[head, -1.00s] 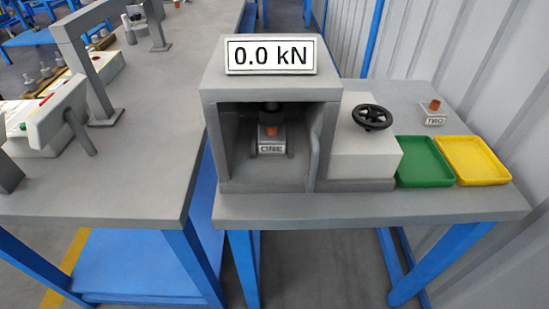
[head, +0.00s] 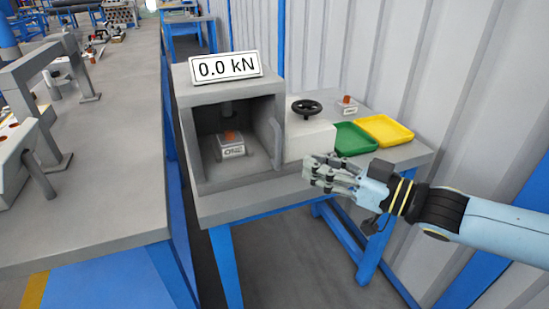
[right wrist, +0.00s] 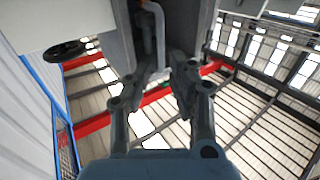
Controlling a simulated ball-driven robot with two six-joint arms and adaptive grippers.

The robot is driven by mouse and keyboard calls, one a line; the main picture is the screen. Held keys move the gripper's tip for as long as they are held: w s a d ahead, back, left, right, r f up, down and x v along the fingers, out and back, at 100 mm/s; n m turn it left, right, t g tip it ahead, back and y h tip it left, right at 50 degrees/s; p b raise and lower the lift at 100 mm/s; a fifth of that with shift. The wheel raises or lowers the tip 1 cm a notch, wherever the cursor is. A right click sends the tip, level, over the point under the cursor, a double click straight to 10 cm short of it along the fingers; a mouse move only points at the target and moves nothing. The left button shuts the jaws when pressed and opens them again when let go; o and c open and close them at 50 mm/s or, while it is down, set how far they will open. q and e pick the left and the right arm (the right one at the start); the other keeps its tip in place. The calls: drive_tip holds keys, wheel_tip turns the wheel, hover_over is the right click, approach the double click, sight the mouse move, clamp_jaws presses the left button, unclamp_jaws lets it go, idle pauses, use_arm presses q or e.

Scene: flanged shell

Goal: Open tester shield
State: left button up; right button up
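The grey tester (head: 180,135) stands on the table with its front bay facing me. A vertical bar handle (head: 274,145) runs along the right side of the bay's front. I cannot tell whether a clear shield pane covers the bay. Inside the bay sits a labelled block with an orange top (head: 231,144). My right gripper (head: 312,172) is in front of the white housing, right of the handle and apart from it. In the right wrist view its fingers (right wrist: 165,76) are spread and empty, with the bent handle rod (right wrist: 158,35) beyond them. My left gripper is out of view.
A display reading 0.0 kN (head: 225,66) tops the tester. A black handwheel (head: 306,107) sits on the white housing (head: 309,141). Green (head: 355,139) and yellow (head: 386,129) trays and another labelled block (head: 347,107) are at right. A larger grey bench (head: 100,180) stands left.

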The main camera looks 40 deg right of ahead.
sight(278, 150)
drive_tip(key=x, duration=0.3)
drive_tip(key=shift+w+a, duration=0.15)
drive_tip(key=x, duration=0.5)
drive_tip(key=shift+r, duration=0.15)
drive_tip(key=shift+w+a, duration=0.1)
drive_tip(key=shift+w, duration=0.35)
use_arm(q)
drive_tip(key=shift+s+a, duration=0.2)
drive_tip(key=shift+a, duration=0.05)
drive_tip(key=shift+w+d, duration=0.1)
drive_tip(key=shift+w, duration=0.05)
use_arm(e)
clamp_jaws()
